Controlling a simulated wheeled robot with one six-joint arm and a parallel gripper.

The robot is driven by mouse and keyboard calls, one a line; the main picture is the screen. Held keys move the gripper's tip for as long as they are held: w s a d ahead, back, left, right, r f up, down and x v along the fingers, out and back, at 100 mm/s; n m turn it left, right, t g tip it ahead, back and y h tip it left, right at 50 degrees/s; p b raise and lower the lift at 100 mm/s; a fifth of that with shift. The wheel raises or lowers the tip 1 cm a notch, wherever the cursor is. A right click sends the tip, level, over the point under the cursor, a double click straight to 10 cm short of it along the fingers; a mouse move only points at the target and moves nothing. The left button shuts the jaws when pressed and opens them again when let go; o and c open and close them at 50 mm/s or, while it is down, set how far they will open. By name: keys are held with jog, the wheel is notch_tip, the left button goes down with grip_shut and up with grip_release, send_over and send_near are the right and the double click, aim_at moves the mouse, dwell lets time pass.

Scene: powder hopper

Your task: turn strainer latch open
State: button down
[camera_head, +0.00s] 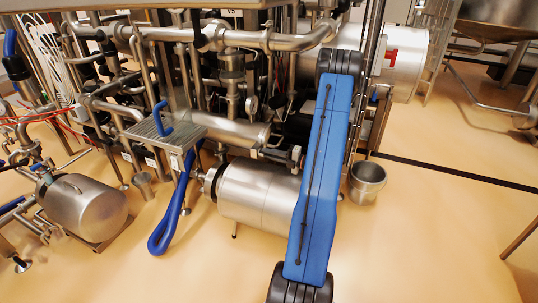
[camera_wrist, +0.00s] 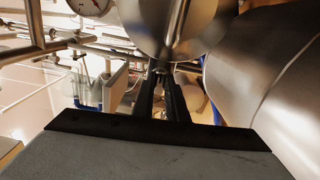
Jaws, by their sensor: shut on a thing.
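The strainer looks like a horizontal steel cylinder (camera_head: 232,130) just left of my blue arm in the head view. In the wrist view a rounded steel body (camera_wrist: 150,18), likely the strainer, fills the top middle. My gripper (camera_wrist: 163,76) has its two black fingers close together just below this body. They are shut on a small metal part (camera_wrist: 161,67), which appears to be the strainer latch. My fingers hide most of it, so its angle is hard to tell. In the head view my gripper (camera_head: 270,153) is small and dark at the cylinder's right end.
A large steel tank (camera_head: 255,192) lies just below the strainer; a big curved steel surface (camera_wrist: 265,75) fills the wrist view's right side. Pipes crowd behind. A steel bucket (camera_head: 367,182) stands right of my arm. A blue hose (camera_head: 172,215) hangs at left. The right floor is open.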

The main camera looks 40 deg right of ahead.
jog(key=shift+d+m, duration=0.1)
jog(key=shift+m, duration=0.4)
jog(key=c, duration=2)
grip_release()
jog(key=shift+c, duration=0.2)
jog(key=v, duration=1.7)
jog(key=shift+s, duration=0.25)
